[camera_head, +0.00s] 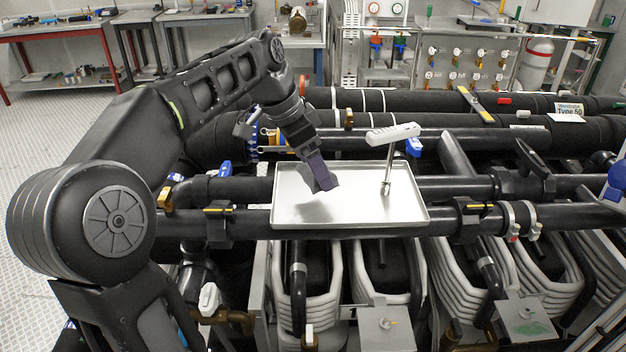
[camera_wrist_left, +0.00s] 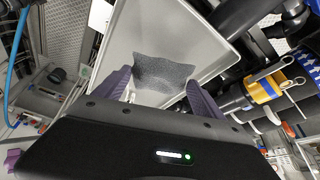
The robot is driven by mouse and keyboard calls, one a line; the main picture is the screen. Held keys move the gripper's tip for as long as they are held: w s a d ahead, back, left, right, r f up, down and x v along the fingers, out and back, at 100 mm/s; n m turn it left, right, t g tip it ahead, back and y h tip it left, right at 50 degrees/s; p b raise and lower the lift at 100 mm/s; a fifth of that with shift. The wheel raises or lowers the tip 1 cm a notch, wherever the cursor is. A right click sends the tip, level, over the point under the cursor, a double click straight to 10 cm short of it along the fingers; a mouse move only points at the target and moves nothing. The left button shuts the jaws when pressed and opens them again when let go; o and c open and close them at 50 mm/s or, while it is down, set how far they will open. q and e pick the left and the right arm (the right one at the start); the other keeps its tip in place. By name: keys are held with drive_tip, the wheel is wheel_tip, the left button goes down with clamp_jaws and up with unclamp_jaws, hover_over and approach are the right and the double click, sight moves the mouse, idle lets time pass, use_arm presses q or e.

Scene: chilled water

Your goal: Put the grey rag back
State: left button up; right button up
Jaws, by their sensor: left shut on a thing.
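The grey rag (camera_wrist_left: 163,74) shows in the left wrist view between the two purple fingers of my left gripper, with its speckled upper part spread beyond them. My left gripper (camera_wrist_left: 160,88) is shut on the rag. In the head view the left gripper (camera_head: 322,178) points down over the left half of a shallow metal tray (camera_head: 360,214). The rag is hard to tell from the fingers there. The tray also fills the middle of the left wrist view (camera_wrist_left: 190,30). Whether the rag touches the tray is not clear. My right gripper is in neither view.
A white-handled upright tool (camera_head: 393,134) stands at the right side of the tray. The tray lies across black pipes (camera_head: 460,187) with clamps and valves around it. A yellow-and-blue fitting (camera_wrist_left: 265,88) is at the right in the wrist view. The rest of the tray is bare.

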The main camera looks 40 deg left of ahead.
sight(308, 170)
use_arm(q)
wheel_tip(308, 170, down, 4)
drive_tip(key=shift+r, duration=0.25)
drive_tip(key=shift+f, duration=0.2)
drive_tip(key=shift+f, duration=0.2)
drive_tip(key=o, duration=1.3)
drive_tip(key=shift+r, duration=0.1)
